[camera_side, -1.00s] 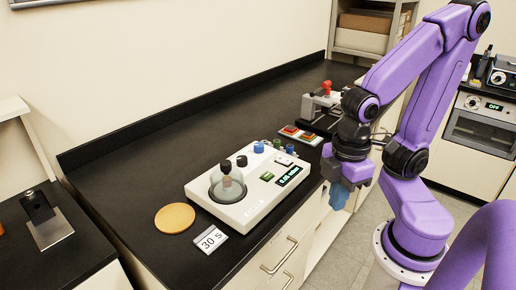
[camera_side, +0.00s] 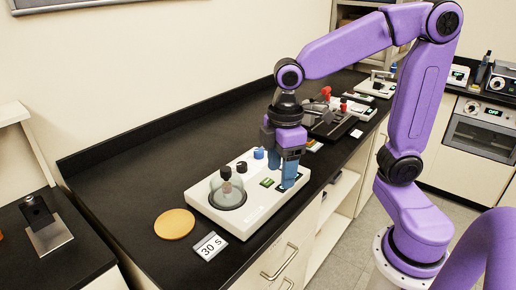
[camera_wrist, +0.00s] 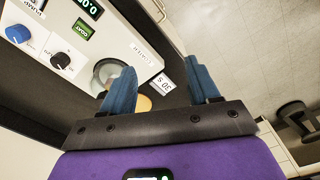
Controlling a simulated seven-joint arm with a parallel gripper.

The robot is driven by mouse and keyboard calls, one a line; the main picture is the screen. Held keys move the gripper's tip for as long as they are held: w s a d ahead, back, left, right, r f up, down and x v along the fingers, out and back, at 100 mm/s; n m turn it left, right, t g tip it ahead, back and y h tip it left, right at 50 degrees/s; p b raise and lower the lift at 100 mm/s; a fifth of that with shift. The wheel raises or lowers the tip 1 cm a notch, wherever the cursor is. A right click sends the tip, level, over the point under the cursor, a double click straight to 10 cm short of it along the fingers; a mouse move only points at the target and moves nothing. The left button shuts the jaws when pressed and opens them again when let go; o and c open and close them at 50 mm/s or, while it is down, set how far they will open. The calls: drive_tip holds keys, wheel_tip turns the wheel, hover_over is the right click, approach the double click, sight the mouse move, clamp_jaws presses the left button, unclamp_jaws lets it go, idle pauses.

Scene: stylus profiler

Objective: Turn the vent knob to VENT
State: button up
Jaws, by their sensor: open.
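The black one looks like the vent knob, but I cannot read VENT clearly. My gripper (camera_side: 288,172) points down over the unit's right part, apart from both knobs. Its blue fingers (camera_wrist: 162,90) are open and empty.
A green COAT button (camera_wrist: 82,30) and a display (camera_wrist: 88,7) are on the unit. A 30 S card (camera_side: 210,244) and a tan disc (camera_side: 174,223) lie in front-left. Other devices (camera_side: 327,115) stand behind my gripper.

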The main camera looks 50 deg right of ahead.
drive_tip(key=w+d+r, duration=0.1)
drive_tip(key=w+d, duration=0.1)
drive_tip(key=w, duration=0.5)
wheel_tip(320, 180, up, 3)
drive_tip(key=m, duration=0.1)
hover_over(258, 151)
wheel_tip(258, 151, down, 17)
drive_tip(key=c, duration=1)
